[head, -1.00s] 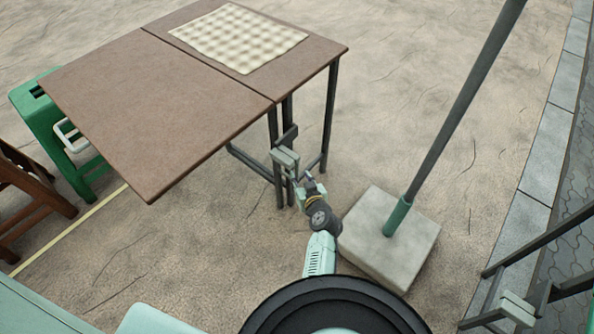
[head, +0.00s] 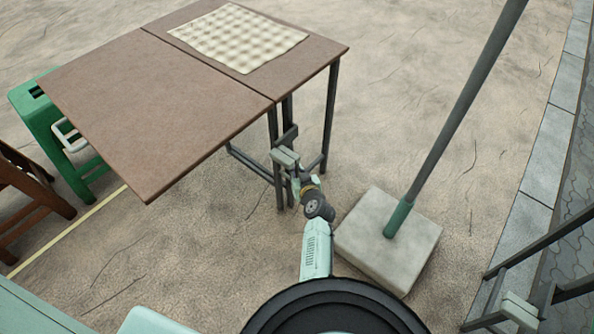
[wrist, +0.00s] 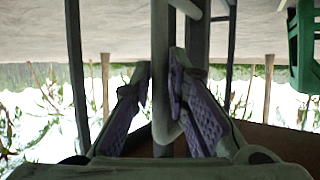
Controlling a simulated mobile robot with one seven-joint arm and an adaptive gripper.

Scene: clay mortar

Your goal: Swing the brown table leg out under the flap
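The brown table (head: 140,105) stands at the upper left on dark metal legs, its near flap level with the fixed top. The dark gate leg (head: 275,165) is upright near the hinge line, close to the fixed legs. My gripper (head: 292,180) is low beside it, under the table edge. In the wrist view, my gripper (wrist: 159,85) has one finger on each side of the upright bar of the leg (wrist: 160,45). The fingers are close in on the bar and look shut on it. The exact contact is partly hidden.
A checkered mat (head: 238,38) lies on the fixed top. A green stool (head: 45,120) and a brown wooden chair (head: 25,200) stand left of the flap. A pale base with a pole (head: 390,240) stands close right of my arm. The ground under the flap is clear.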

